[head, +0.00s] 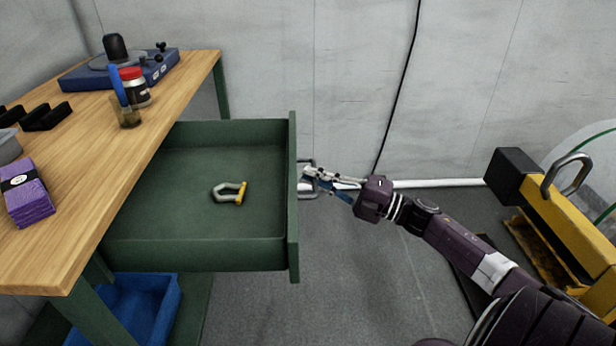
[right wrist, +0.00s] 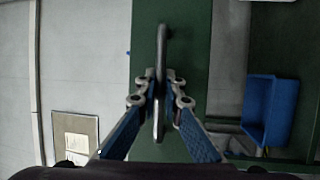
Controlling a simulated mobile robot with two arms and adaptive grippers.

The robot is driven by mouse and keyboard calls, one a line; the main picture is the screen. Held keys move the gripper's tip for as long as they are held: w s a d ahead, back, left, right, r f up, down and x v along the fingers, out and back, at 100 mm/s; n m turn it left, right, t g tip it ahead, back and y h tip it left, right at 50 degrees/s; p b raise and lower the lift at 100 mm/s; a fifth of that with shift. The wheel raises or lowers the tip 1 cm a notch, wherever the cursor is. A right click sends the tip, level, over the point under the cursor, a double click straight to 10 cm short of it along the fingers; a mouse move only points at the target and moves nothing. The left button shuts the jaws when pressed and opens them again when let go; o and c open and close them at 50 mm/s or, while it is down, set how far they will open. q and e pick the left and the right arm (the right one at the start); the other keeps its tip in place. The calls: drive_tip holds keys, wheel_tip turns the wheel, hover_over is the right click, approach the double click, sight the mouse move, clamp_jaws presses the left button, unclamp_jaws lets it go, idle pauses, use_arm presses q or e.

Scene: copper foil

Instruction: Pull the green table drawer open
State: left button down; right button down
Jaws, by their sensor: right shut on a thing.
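The green drawer (head: 205,255) stands pulled well out from under the wooden-topped table (head: 165,105), in the head view. Its front panel (head: 294,235) faces right and also shows in the right wrist view (right wrist: 190,50). A metal bar handle (head: 308,162) sits on the panel. My right gripper (head: 310,178) is shut on the handle. In the right wrist view the fingers close around the handle bar (right wrist: 161,45) from both sides. Inside the drawer lies a metal carabiner or shackle with a yellow part (head: 229,192). My left gripper is not in view.
A blue bin (head: 125,305) is below. A yellow and black machine (head: 560,205) stands right. Floor before the drawer is clear.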

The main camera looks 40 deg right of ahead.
drive_tip(key=shift+f, duration=0.1)
drive_tip(key=c, duration=2)
unclamp_jaws()
drive_tip(key=shift+c, duration=0.2)
drive_tip(key=v, duration=1.2)
